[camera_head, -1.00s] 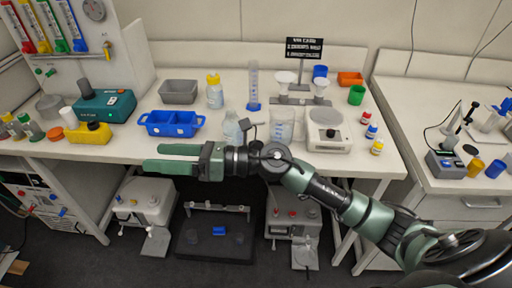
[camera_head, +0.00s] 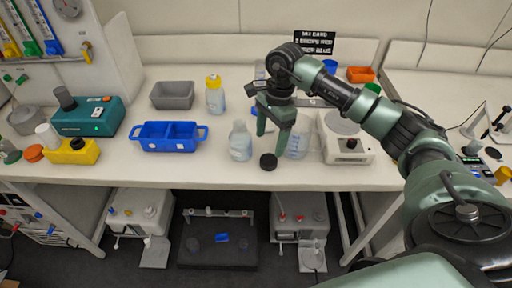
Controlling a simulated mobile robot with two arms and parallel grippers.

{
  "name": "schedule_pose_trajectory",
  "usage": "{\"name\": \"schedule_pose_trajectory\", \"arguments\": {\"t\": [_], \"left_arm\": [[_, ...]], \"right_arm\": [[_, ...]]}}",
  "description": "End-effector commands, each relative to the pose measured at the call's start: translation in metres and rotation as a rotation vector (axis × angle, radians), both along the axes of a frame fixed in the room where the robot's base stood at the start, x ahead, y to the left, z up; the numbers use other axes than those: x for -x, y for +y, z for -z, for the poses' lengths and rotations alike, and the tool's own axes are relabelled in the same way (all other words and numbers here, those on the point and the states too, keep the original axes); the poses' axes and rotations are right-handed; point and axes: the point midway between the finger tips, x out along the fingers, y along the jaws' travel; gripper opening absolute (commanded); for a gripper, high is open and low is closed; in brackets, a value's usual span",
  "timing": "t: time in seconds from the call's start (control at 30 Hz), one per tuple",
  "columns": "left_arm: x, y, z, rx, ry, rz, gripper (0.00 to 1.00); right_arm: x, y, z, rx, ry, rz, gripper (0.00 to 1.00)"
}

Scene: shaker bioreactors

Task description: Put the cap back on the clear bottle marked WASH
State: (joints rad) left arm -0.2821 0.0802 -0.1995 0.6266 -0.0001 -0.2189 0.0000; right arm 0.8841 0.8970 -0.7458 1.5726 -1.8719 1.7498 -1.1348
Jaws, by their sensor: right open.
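A clear, pale-blue bottle (camera_head: 240,142) stands upright and uncapped near the front of the bench; its marking is too small to read. A black round cap (camera_head: 268,161) lies on the bench just to its right, near the front edge. My right gripper (camera_head: 271,133) points down with its green fingers apart and nothing seen between them. It is right of the bottle and appears above and behind the cap. My left gripper is not in view.
A graduated beaker (camera_head: 298,145) and a white balance (camera_head: 345,140) stand close on the right. A blue divided tray (camera_head: 168,137), a grey bin (camera_head: 172,95) and a yellow-capped bottle (camera_head: 215,95) stand to the left. Bare bench lies in front of the blue tray.

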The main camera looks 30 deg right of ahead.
Motion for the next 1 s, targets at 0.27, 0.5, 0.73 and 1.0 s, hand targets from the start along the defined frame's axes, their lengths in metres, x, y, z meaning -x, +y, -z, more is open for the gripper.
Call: {"name": "schedule_pose_trajectory", "arguments": {"t": [0.27, 0.5, 0.73, 1.0], "left_arm": [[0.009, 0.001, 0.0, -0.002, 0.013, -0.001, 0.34], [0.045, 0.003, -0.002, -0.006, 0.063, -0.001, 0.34], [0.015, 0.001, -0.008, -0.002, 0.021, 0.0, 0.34], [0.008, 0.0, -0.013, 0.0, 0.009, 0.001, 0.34]], "right_arm": [[0.001, -0.003, -0.001, 0.009, 0.004, 0.0, 0.74], [0.002, -0.002, 0.008, 0.007, 0.007, 0.0, 0.74], [0.001, 0.0, 0.025, 0.007, 0.003, 0.002, 0.74], [0.001, 0.001, 0.029, 0.006, 0.006, 0.001, 0.74]]}}
